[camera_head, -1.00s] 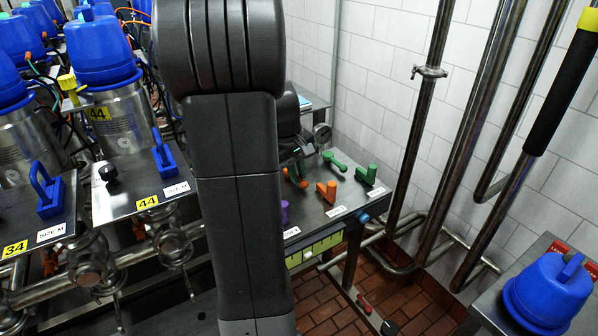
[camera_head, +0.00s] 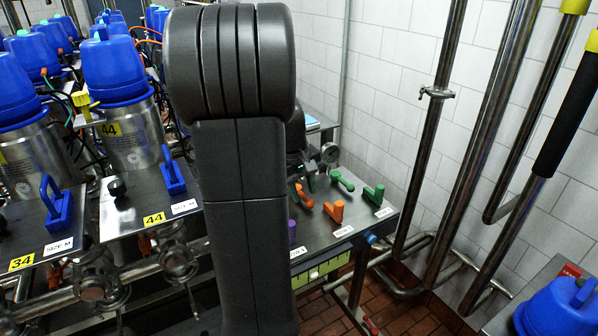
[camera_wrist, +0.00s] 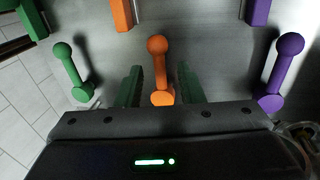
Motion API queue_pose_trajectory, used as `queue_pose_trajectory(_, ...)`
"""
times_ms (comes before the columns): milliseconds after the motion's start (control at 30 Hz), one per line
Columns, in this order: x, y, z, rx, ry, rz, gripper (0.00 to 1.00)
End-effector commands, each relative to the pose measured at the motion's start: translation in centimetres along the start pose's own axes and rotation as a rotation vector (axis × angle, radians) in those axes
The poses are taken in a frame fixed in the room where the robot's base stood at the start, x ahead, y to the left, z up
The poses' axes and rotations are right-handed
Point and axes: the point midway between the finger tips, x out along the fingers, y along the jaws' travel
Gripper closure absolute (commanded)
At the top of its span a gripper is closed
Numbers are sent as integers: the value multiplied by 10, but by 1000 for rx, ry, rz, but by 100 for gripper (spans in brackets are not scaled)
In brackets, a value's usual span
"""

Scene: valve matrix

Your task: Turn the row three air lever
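In the wrist view my gripper (camera_wrist: 159,88) is open. Its two green-dark fingers stand on either side of an orange lever (camera_wrist: 157,70) with a round knob, with visible gaps. A green lever (camera_wrist: 72,72) is to the left and a purple lever (camera_wrist: 281,72) to the right. In the head view the steel panel (camera_head: 362,228) carries front orange (camera_head: 334,211) and green (camera_head: 374,194) levers, a rear green lever (camera_head: 343,181) and a partly hidden orange one (camera_head: 304,196). A purple lever (camera_head: 292,231) is mostly hidden behind my arm. Which lever is row three air cannot be read.
Blue-capped steel valves (camera_head: 115,68) crowd the left, with small blue handles (camera_head: 171,172) on plates. Vertical steel pipes (camera_head: 432,125) run along the tiled wall at right. A blue cap (camera_head: 556,310) sits at lower right.

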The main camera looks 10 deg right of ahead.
Motion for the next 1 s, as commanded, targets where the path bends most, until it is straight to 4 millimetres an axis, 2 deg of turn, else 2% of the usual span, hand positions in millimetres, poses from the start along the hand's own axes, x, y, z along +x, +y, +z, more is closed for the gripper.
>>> queue_pose_trajectory(500,-107,0,0,-1,3,1,66)
queue_pose_trajectory(700,-126,0,0,-1,0,0,66)
queue_pose_trajectory(1000,-129,0,0,0,0,0,66)
